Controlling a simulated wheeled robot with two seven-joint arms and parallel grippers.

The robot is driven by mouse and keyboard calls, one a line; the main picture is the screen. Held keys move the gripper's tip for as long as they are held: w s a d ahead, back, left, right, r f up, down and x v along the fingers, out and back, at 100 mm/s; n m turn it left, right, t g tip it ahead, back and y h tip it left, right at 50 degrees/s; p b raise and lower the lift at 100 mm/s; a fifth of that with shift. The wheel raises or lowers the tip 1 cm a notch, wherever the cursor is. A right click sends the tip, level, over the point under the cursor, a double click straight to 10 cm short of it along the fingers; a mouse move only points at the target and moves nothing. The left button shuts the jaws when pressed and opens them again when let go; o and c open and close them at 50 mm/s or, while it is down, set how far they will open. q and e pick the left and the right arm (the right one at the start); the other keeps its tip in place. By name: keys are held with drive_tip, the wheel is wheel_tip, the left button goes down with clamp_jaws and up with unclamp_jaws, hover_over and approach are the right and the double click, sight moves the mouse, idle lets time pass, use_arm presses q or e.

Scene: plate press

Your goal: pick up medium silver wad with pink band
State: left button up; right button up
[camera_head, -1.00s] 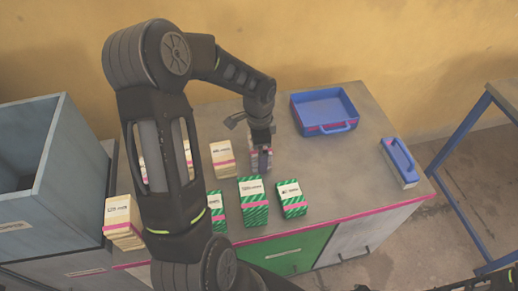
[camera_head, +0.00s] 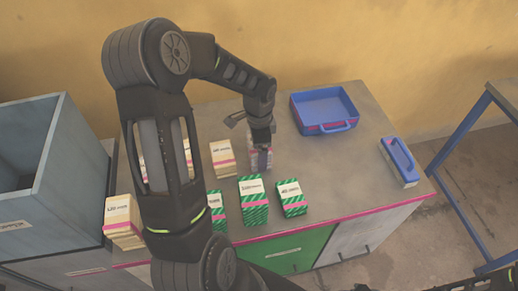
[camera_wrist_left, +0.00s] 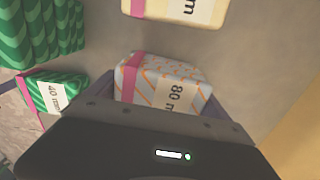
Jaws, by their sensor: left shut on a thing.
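The silver wad (camera_head: 262,162) with orange markings and a pink band is near the middle of the worktop. My left gripper (camera_head: 261,140) reaches down over it from above and is shut on it. In the left wrist view, the wad (camera_wrist_left: 160,78) sits between the jaws, with its white label reading "80 m" and its pink band toward the left. The gripper hides part of the wad in both views. Whether it is clear of the worktop I cannot tell.
A cream wad (camera_head: 222,158) stands just left of the held one. Green striped wads (camera_head: 253,208) (camera_head: 291,204) stand in front. A cream stack (camera_head: 122,228) is at the left.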

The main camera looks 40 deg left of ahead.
use_arm(q)
drive_tip(key=shift+c, duration=0.8)
wheel_tip(320, 180, up, 10)
drive_tip(key=shift+b, duration=0.55)
drive_tip(key=shift+w, duration=0.1)
drive_tip(key=w+d+n, duration=0.4)
drive_tip(key=d, duration=0.4)
drive_tip(key=w+d+n, duration=0.4)
drive_tip(key=w+d, duration=0.1)
drive_tip(key=d, duration=0.3)
drive_tip(key=shift+d+f, duration=0.4)
drive_tip(key=shift+f, duration=0.05)
